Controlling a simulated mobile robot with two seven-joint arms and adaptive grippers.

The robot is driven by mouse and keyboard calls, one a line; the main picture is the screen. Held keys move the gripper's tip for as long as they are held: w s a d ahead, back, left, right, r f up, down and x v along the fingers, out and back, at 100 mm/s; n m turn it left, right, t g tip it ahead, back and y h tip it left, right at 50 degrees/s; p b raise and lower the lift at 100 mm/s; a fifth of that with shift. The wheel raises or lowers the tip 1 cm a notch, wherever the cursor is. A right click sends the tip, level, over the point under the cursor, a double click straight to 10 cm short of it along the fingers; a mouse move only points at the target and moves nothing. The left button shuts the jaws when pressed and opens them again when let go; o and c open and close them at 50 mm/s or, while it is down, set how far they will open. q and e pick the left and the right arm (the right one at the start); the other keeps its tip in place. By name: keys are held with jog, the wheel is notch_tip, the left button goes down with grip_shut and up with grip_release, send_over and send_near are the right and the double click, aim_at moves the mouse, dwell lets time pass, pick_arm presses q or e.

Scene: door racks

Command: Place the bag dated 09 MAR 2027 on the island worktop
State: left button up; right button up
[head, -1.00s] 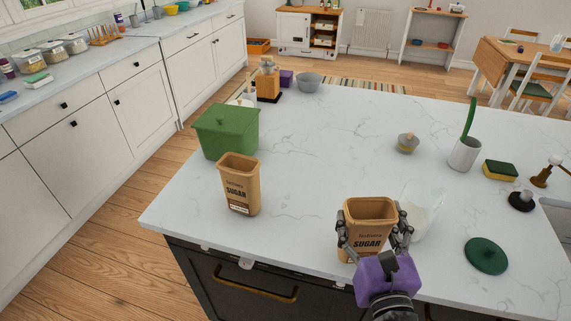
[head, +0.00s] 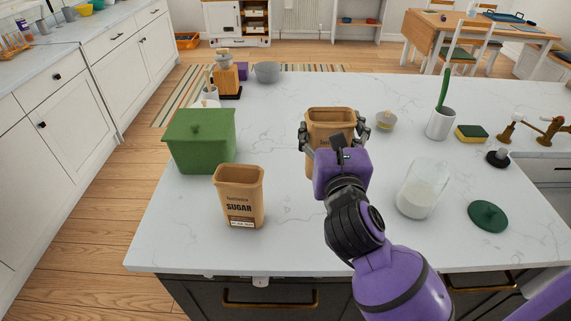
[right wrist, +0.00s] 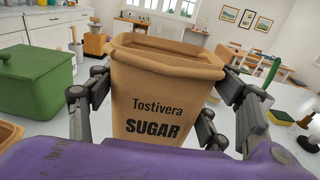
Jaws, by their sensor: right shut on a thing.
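A brown paper sugar bag (right wrist: 165,95), open at the top and marked "Tostivera SUGAR", is between the fingers of my right gripper (head: 330,138). The gripper is shut on its sides, and the bag is upright over the middle of the island worktop (head: 300,235). It also shows in the head view (head: 329,118). I cannot tell whether its base touches the worktop, and no date on it shows. A second sugar bag (head: 238,195) stands upright on the worktop at the left; its small date label is too small to read. My left gripper is not in view.
A green lidded box (head: 200,140) stands behind the second bag. The front middle is clear.

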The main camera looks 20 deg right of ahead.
aim_at(330, 114)
jog(key=shift+w+d+r+h, duration=0.15)
jog(key=shift+w+d+r, duration=0.1)
jog(key=shift+w+r, duration=0.3)
jog(key=shift+w+d+r+h, duration=0.2)
jog(key=shift+w+r, duration=0.25)
jog(key=shift+w, duration=0.2)
jog(key=shift+w+d+r, duration=0.1)
jog(key=shift+w+r, duration=0.05)
jog(key=shift+w, duration=0.15)
jog(key=w+a+f+b, duration=0.1)
jog(key=w+a+f, duration=0.1)
jog(key=w+f, duration=0.4)
jog(key=w+a+f+b, duration=0.1)
jog(key=w+a+f, duration=0.1)
jog(key=w+f, duration=0.4)
jog(key=shift+w+a+f, duration=0.25)
jog(key=shift+w+a, duration=0.05)
jog(key=shift+w, duration=0.1)
jog(key=shift+f, duration=0.2)
jog(key=o, duration=1.4)
